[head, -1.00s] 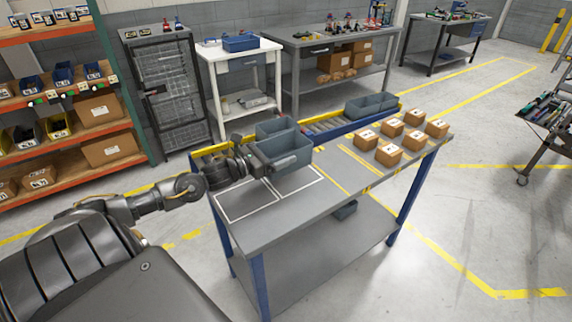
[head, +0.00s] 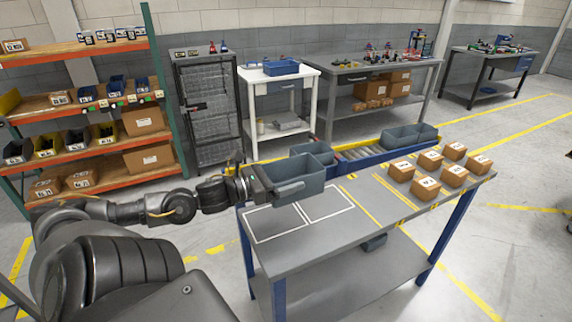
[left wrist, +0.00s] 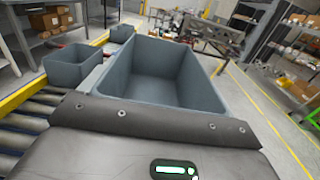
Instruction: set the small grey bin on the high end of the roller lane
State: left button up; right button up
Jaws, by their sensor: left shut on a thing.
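The small grey bin (head: 290,188) is upright, held above the near left of the grey table in the head view. My left gripper (head: 246,187) is shut on its left side. In the left wrist view the held bin (left wrist: 210,85) is empty, with the gripper (left wrist: 150,118) along its near wall. The roller lane (head: 362,152) runs behind the table between blue and yellow rails; its rollers (left wrist: 22,112) show at left in the wrist view. I cannot tell clearly which end is higher. My right gripper is out of view.
Another grey bin (head: 320,151) stands on the lane just behind the held one. More grey bins (head: 402,138) stand farther right. Several cartons (head: 428,187) sit on the right of the table (head: 330,232). White-outlined areas on its left are clear. An orange shelf (head: 75,105) stands at left.

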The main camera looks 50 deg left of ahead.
pick_arm(q)
jog(key=s+d+f+m+h, duration=0.1)
jog(key=d+f, duration=0.2)
jog(key=d, duration=0.9)
jog(key=d+f+m+g+h, duration=0.1)
jog(key=d+f+h, duration=0.1)
jog(key=d, duration=1)
jog(key=shift+s+d+f+h, duration=0.3)
jog(key=shift+s+f, duration=0.1)
jog(key=shift+f, duration=0.15)
